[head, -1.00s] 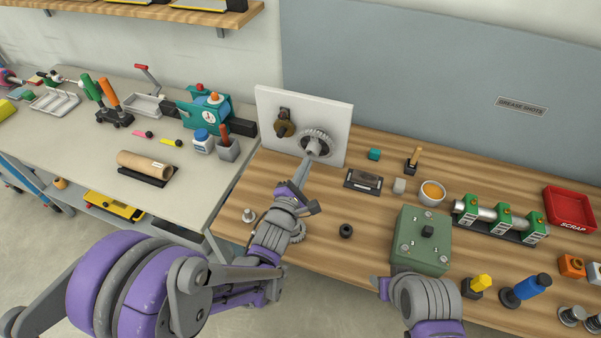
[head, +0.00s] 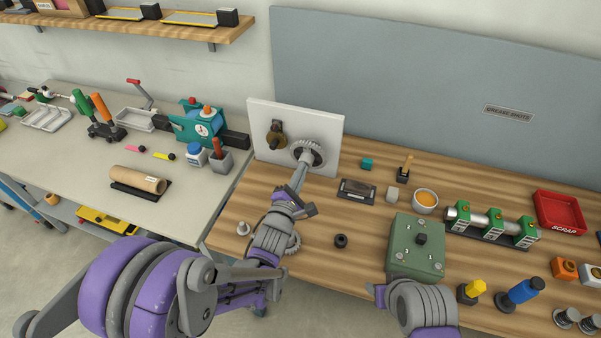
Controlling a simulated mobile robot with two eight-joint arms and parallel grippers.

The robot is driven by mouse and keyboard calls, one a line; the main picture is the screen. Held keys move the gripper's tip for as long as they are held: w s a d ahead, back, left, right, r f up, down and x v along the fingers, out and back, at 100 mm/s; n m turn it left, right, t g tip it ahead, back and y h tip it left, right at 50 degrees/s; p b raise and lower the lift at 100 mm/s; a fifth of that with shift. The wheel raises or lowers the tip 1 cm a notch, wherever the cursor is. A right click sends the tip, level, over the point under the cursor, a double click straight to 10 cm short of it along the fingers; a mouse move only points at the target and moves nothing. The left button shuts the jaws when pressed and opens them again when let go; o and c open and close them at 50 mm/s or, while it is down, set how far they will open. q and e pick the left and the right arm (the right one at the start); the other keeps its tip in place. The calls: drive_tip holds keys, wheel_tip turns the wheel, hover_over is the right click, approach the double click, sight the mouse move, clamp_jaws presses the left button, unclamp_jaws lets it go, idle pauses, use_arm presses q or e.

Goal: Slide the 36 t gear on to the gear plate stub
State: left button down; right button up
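The white gear plate (head: 325,126) stands upright at the back left of the wooden bench. A brass-coloured part (head: 276,136) sits on its left half. A grey toothed gear (head: 297,147), which I take to be the 36 t gear, is at the plate's lower right, facing it. My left gripper (head: 311,158) reaches up to the gear's middle and appears shut on its hub. The fingertips cover the centre, so the stub and any gap to the plate are hidden. My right gripper (head: 378,293) is low at the bench front, mostly hidden by its own wrist.
Another grey gear (head: 294,243) lies partly behind my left arm. A black ring (head: 341,240), a dark block (head: 357,190) and a green box (head: 415,247) are to the right. A grey bench (head: 85,160) with tools adjoins on the left.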

use_arm(q)
drive_tip(key=shift+w+d, duration=0.15)
drive_tip(key=shift+w, duration=0.3)
drive_tip(key=b+v, duration=0.1)
drive_tip(key=v, duration=0.3)
idle(0.4)
idle(0.3)
